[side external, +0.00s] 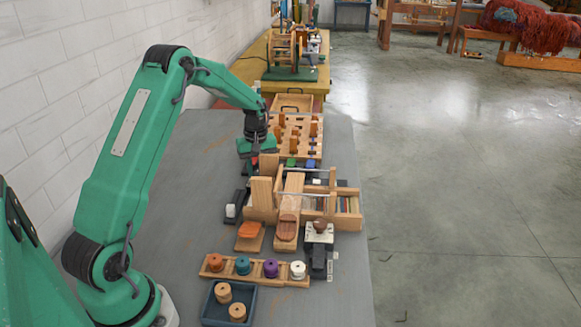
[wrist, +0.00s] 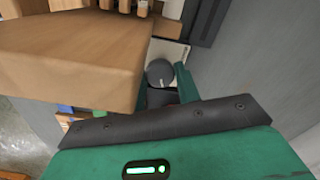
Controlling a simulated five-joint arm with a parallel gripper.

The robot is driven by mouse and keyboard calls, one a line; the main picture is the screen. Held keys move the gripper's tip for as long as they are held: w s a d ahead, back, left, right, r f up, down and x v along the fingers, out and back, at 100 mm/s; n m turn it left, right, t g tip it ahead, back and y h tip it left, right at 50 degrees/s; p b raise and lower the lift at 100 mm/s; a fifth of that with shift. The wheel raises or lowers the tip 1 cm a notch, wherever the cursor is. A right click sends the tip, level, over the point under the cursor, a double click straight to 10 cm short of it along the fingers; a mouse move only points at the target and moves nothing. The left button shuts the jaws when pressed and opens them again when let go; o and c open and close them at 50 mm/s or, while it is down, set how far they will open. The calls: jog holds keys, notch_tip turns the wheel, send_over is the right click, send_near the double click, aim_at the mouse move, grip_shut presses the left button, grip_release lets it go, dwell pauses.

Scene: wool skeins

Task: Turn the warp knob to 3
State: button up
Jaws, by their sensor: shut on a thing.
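The warp knob (wrist: 159,73) is a dark grey round knob with a small pale mark, in front of a whitish panel (wrist: 174,50) in the wrist view. My gripper (wrist: 164,84) has its green fingers on either side of the knob and is shut on it. In the side external view my gripper (side external: 256,152) points down at the left of the wooden rack, and the knob is hidden there. The numbers on the panel are too small to read, so I cannot tell the setting.
A wooden block (wrist: 70,70) stands close on the left in the wrist view. The wooden peg rack (side external: 290,135) is just beyond my gripper. A wooden loom box (side external: 345,210), a rack of coloured spools (side external: 256,271) and a blue tray (side external: 213,312) stand nearer. The grey tabletop (side external: 185,200) is clear on the left.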

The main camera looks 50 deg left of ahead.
aim_at(258, 172)
jog(key=shift+m, duration=0.4)
jog(key=m, duration=0.3)
jog(key=shift+m, duration=1.9)
jog(key=shift+r, duration=0.1)
jog(key=o, duration=1)
jog(key=shift+c, duration=0.2)
jog(key=shift+r, duration=3.9)
jog(key=shift+c, duration=0.2)
